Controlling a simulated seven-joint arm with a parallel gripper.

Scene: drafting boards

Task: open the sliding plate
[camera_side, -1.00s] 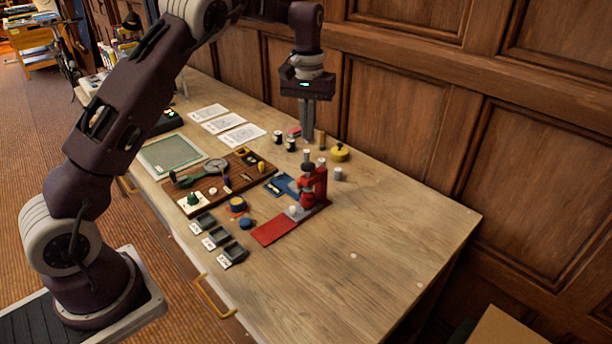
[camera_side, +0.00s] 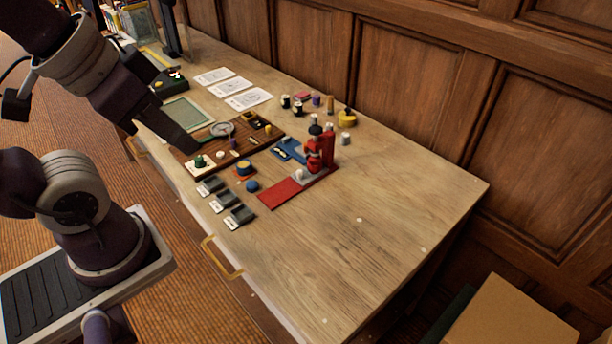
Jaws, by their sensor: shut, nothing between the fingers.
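My gripper (camera_side: 190,148) comes in from the upper left, pointing down and right, its fingers shut and empty. In the picture its tips overlap the left part of a brown wooden board (camera_side: 266,146) on the table; I cannot tell whether they touch it. The board bears a grey ring with a green handle (camera_side: 221,129), a pale plate with a green knob (camera_side: 200,163) and small fittings. A flat red plate (camera_side: 281,193) lies under a red upright device (camera_side: 321,151) to the right. I cannot tell which part is the sliding plate.
Several dark grey trays (camera_side: 226,203) with white labels stand near the front edge. A blue tray (camera_side: 290,151) and a yellow round container (camera_side: 347,118) are near the red device. Paper sheets (camera_side: 248,99) lie behind. The right part of the table (camera_side: 385,225) is mostly clear.

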